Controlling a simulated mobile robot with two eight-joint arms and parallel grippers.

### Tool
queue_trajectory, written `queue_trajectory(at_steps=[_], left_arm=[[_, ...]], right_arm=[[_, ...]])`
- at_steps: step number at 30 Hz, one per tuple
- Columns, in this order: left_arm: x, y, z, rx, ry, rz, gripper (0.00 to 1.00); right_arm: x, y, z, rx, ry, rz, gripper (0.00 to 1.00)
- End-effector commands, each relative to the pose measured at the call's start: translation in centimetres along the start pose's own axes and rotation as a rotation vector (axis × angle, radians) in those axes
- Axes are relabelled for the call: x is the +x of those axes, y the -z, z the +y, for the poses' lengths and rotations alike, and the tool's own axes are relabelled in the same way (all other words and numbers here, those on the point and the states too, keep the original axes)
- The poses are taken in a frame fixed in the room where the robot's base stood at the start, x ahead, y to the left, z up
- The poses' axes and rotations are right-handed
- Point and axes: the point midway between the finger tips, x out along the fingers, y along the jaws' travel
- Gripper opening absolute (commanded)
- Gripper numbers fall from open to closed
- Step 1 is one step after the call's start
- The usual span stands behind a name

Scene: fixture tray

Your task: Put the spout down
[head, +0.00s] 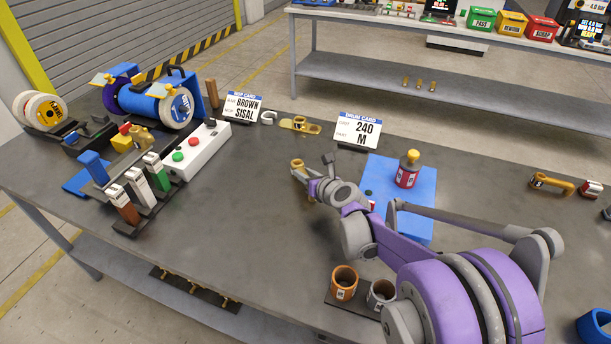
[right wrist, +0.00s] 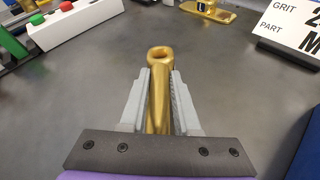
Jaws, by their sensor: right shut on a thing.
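The spout (head: 298,165) is a brass-coloured piece with a round open end. My right gripper (head: 311,184) is shut on it over the middle of the grey table (head: 262,210). In the right wrist view the spout (right wrist: 160,62) stands between the two grey fingers (right wrist: 160,85), its ringed end pointing away from my wrist. Its lower part is partly hidden by the fingers. I cannot tell whether the spout touches the table top. My left gripper is not in view.
Bare table surrounds the spout. Behind it stand the 240 M card (head: 358,131) and a brass plate (head: 300,125). A blue mat (head: 418,225) with a red bottle (head: 407,170) lies to the right. A white button box (head: 197,150) is left; two cups (head: 343,284) stand in front.

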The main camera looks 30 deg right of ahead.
Motion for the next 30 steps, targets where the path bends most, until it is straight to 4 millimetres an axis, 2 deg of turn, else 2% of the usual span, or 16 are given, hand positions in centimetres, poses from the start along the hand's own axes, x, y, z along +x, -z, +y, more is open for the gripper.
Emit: queue_trajectory(at_steps=[12,13,17,18,28,30], left_arm=[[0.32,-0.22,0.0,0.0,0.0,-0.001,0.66],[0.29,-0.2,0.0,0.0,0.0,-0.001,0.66],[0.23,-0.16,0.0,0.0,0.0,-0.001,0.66],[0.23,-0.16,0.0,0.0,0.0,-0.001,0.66],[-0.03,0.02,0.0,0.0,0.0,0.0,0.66],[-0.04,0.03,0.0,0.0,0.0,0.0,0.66]], right_arm=[[0.26,0.6,-0.14,0.001,0.0,-0.001,0.0],[0.27,0.61,-0.13,0.001,0.0,0.0,0.34],[0.24,0.53,-0.11,0.0,0.0,0.0,0.57],[0.23,0.52,-0.11,0.0,0.0,0.0,0.6],[0.11,0.2,-0.04,0.0,0.0,-0.001,0.6],[-0.49,0.19,-0.06,0.001,0.001,-0.001,0.6]])
